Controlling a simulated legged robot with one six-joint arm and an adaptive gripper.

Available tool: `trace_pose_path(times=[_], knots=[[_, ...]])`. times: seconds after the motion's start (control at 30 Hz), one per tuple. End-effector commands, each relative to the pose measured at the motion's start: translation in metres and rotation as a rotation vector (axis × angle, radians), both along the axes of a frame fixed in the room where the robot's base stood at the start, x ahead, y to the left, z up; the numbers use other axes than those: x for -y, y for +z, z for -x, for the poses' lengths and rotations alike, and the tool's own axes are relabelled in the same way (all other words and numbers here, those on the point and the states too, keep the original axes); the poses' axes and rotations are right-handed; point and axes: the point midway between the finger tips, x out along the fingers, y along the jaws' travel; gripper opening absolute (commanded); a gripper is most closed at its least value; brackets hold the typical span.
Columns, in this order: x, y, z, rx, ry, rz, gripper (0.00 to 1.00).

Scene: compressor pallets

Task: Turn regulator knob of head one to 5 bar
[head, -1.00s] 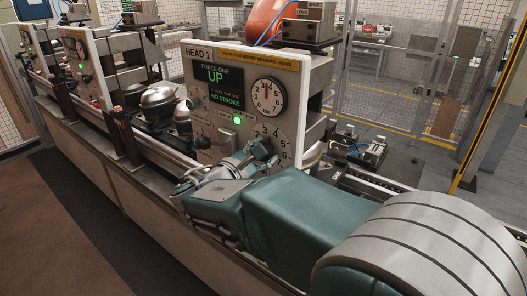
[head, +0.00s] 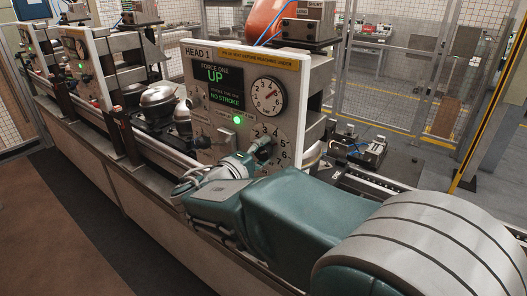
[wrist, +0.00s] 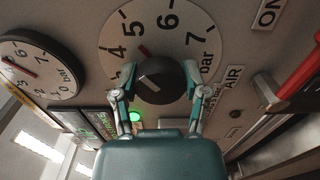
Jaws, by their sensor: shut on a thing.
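The round black regulator knob (wrist: 162,84) sits in the middle of a pale dial (wrist: 205,58) in the wrist view. In the head view my gripper (head: 255,152) reaches the dial (head: 272,135) on the head one panel (head: 212,128), hiding the knob and part of the scale. The gauge (head: 268,96) above has a red needle tilted to the upper right.
The panel display (head: 217,75) reads UP and NO STROKE, and a green lamp (head: 237,121) is lit. A red handle (wrist: 302,76) stands right of the dial in the wrist view. Silver compressor domes (head: 157,102) lie left of the panel.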

Motion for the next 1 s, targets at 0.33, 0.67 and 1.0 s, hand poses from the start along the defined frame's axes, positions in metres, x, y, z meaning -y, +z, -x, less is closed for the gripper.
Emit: trace_pose_path(times=[0.33,0.67,1.0], knots=[[-0.0008,-0.0065,0.0006,0.07,0.001,-0.108,0.1],[-0.0007,-0.0071,0.0007,0.083,0.001,-0.126,0.1],[-0.0009,-0.0063,0.0005,0.084,0.001,-0.124,0.93]])
